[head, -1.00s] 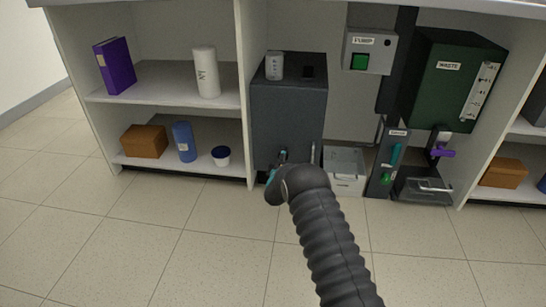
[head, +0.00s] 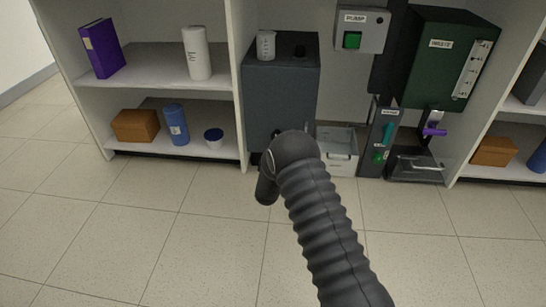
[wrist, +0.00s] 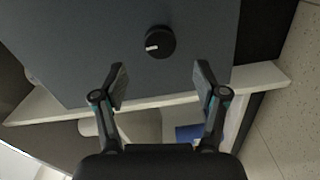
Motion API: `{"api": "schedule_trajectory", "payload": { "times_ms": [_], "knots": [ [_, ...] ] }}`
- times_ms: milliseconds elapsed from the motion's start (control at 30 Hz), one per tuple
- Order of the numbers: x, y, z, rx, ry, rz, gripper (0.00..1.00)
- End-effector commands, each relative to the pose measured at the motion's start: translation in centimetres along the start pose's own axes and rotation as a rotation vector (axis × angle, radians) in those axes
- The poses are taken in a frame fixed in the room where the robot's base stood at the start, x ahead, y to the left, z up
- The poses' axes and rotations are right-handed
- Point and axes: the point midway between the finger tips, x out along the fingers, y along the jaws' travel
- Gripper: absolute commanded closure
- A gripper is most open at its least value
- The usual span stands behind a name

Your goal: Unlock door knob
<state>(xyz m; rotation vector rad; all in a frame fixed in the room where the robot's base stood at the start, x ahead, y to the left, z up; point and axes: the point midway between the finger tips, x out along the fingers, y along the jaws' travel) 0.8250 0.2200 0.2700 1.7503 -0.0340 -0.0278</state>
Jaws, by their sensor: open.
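The door knob (wrist: 160,42) is a round black knob with a white mark pointing left. It sits on the grey cabinet door (wrist: 90,35) in the wrist view. My gripper (wrist: 160,82) is open with its two fingers apart and nothing between them. The knob lies ahead of the fingertips, apart from them, near the middle of the gap. In the head view the dark grey cabinet (head: 280,90) stands at centre. My arm hides its lower front, the knob and most of my gripper there.
A beaker (head: 266,45) stands on the cabinet. Shelves (head: 140,80) with bottles and boxes are at left. A light grey bin (head: 338,150), a pump box (head: 362,28) and a green waste tank (head: 448,58) are at right. The tiled floor in front is clear.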

Motion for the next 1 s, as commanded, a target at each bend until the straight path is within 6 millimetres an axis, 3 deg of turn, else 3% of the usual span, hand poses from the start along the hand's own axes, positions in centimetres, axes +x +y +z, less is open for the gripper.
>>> {"api": "schedule_trajectory", "payload": {
  "times_ms": [100,300,900,1000],
  "knots": [
    [-1.8,0.0,0.0,0.0,-0.001,-0.001,0.28],
    [-3.4,0.0,0.1,0.0,-0.001,0.0,0.28],
    [-3.6,0.0,0.1,0.023,-0.001,0.001,0.28],
    [-3.6,-1.0,0.1,0.099,-0.004,-0.045,0.28]
  ]
}}
